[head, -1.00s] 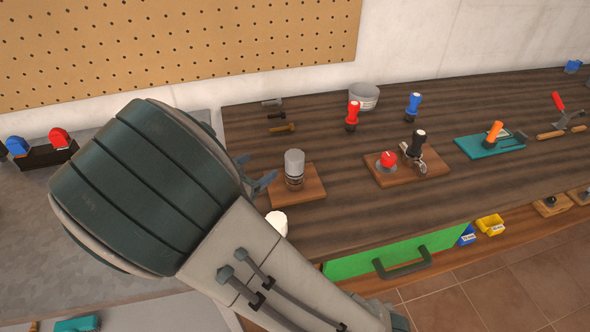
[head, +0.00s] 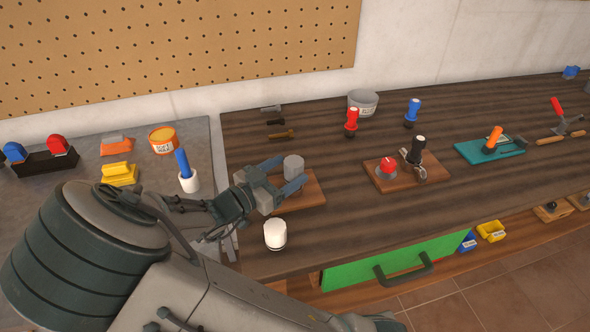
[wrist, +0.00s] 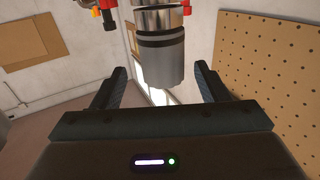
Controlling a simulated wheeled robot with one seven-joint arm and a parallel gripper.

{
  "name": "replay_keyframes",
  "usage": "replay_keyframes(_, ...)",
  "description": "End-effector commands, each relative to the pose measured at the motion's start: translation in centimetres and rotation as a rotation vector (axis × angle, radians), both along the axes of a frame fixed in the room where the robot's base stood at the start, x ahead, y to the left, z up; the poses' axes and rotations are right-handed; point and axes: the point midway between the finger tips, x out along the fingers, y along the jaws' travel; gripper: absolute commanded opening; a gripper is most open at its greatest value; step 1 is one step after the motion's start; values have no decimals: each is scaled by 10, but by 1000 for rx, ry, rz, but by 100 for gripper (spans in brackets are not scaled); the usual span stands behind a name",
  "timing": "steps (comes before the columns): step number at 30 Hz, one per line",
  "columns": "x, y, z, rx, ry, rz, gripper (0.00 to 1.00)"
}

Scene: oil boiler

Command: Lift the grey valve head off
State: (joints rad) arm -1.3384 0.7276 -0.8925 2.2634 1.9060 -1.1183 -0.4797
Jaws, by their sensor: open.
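The grey valve head (head: 293,167) is a short upright cylinder above the wooden board (head: 311,192) on the dark bench. In the head view my gripper (head: 284,175) reaches in from the left, with one finger on the far side of the head and one on the near side. My gripper hides the valve's lower part there. In the wrist view the grey valve head (wrist: 162,60) shows between the two spread fingers, with a shiny metal part (wrist: 158,18) adjoining it. Gaps show on both sides of it. The gripper is open.
A white-capped object (head: 275,234) stands just in front of the board, close to my gripper. A board with a red knob (head: 387,165) is to the right. A grey bucket (head: 363,102) and red-handled tool (head: 351,121) stand behind. The bench between the boards is clear.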

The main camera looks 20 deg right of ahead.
Motion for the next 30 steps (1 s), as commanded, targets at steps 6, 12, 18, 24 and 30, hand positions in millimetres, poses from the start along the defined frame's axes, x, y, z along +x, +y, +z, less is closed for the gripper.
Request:
replay_keyframes(6, 17, -27, 7, -3, -1, -5, 68)
replay_keyframes(12, 25, -43, 5, -1, 0, -4, 68)
replay_keyframes(18, 26, -43, 5, 0, 0, -2, 68)
replay_keyframes(24, 26, -43, 5, 0, 0, -2, 19)
replay_keyframes(30, 26, -43, 5, 0, -1, -2, 15)
